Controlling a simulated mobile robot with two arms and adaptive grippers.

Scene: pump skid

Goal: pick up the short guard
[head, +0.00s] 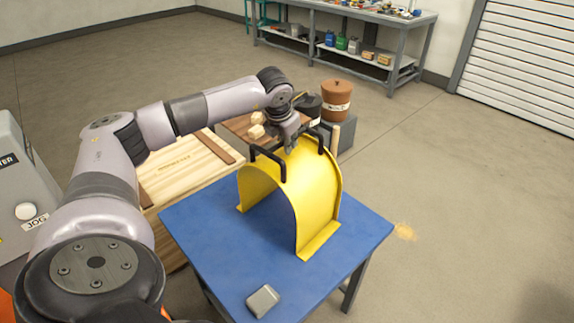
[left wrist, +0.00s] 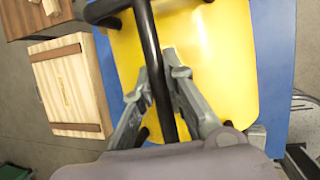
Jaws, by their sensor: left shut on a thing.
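The short guard (head: 318,200) is a yellow arched sheet with black handles on top. It stands upright on the blue table (head: 205,235), its flanged feet appearing to rest on the top. My left gripper (head: 291,148) is at the top of the arch. In the left wrist view its fingers (left wrist: 158,86) are on both sides of a black handle bar (left wrist: 150,50), shut on it. The yellow sheet (left wrist: 215,60) lies just behind the fingers. The arm partly hides the far side of the guard. My right gripper is not in view.
A small grey block (head: 262,301) lies at the table's front edge. A wooden crate (head: 185,165) stands left of the table. Behind are a brown lidded pot (head: 336,100) and a black one (head: 308,106). A grey panel (head: 28,190) is at far left. Floor to the right is clear.

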